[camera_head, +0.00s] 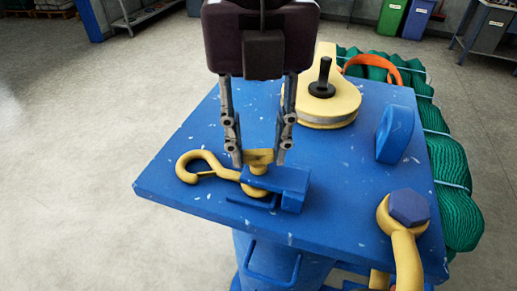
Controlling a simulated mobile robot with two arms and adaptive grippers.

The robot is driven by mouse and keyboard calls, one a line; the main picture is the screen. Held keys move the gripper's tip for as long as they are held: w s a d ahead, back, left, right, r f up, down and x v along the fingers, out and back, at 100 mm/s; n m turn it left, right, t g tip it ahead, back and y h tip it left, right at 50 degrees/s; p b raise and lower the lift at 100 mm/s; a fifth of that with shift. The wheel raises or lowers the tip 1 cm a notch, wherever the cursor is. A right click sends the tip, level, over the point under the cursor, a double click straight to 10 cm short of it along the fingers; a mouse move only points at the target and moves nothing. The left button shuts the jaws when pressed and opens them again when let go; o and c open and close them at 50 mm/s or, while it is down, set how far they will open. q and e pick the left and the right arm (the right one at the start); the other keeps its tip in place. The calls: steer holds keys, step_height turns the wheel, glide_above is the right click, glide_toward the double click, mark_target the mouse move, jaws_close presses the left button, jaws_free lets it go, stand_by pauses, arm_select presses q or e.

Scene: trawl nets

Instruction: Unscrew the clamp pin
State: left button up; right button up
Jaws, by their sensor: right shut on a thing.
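The clamp pin (258,158) is yellow with a flat top and stands upright at the blue clamp (283,181) on the blue table (340,190). My right gripper (260,162) points down from above, its two fingers on either side of the pin's head, shut on it. A yellow hook (197,163) lies left of the clamp, and its shank runs to the clamp below the pin. The pin's lower part is hidden by the clamp. My left gripper is not in view.
Behind the clamp is a yellow pulley (327,106) with a black handle. An upright blue plate (394,134) and a yellow eye with a blue bolt (409,207) stand to the right. Green netting (443,150) is bundled along the table's right side. The table's left corner is clear.

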steer(key=n+b, duration=0.1)
steer(key=n, duration=0.2)
steer(key=shift+f+n, duration=0.15)
steer(key=shift+n, duration=0.25)
steer(key=n, duration=1.2)
steer(key=shift+n, duration=0.3)
steer(key=n+p, duration=0.1)
steer(key=n, duration=0.4)
steer(key=shift+s+n, duration=0.1)
steer(key=shift+n, duration=0.2)
steer(key=n+p, duration=0.1)
steer(key=n, duration=0.4)
steer(key=shift+p, duration=0.35)
steer(key=n+p, duration=0.1)
steer(key=n, duration=0.4)
steer(key=shift+n, duration=2.6)
